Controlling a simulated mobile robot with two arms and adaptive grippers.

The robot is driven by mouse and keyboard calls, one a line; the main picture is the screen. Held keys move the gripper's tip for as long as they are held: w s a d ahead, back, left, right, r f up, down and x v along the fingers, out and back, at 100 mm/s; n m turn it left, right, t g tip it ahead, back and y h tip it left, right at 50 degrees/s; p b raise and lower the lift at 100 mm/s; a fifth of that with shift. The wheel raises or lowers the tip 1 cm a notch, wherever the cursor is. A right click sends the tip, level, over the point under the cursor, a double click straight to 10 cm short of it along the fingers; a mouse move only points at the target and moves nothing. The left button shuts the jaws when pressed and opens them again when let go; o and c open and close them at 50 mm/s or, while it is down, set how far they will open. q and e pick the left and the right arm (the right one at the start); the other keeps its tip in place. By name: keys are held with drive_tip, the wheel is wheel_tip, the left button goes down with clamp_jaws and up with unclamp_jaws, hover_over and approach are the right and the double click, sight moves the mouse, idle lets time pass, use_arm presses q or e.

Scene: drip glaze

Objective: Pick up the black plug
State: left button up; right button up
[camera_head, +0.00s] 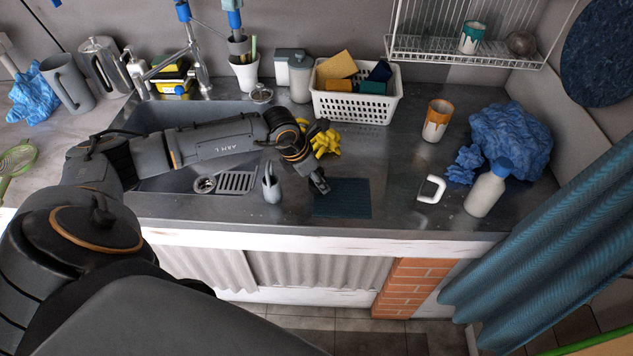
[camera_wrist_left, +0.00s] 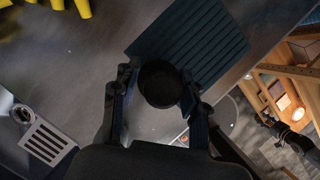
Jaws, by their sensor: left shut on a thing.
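The black plug (camera_wrist_left: 160,83) is a dark round piece between the fingers of my left gripper (camera_wrist_left: 158,108) in the left wrist view. The gripper is shut on it, above the metal counter beside the dark ribbed mat. In the head view my left gripper (camera_head: 320,185) is at the mat's upper left corner, and the plug is too dark and small there to make out. A small dark arm-like shape, probably my right arm (camera_wrist_left: 290,135), shows at the right of the left wrist view; its fingers are too small to read.
The dark ribbed mat (camera_head: 342,205) lies near the counter's front edge. A grey sink (camera_head: 150,118) is at left, with a grey holder (camera_head: 271,186) on its front ledge. Yellow gloves (camera_head: 325,140) lie behind the gripper.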

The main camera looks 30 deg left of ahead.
use_arm(q)
drive_tip(key=shift+r+p, duration=2)
drive_tip(key=shift+r, duration=1.8)
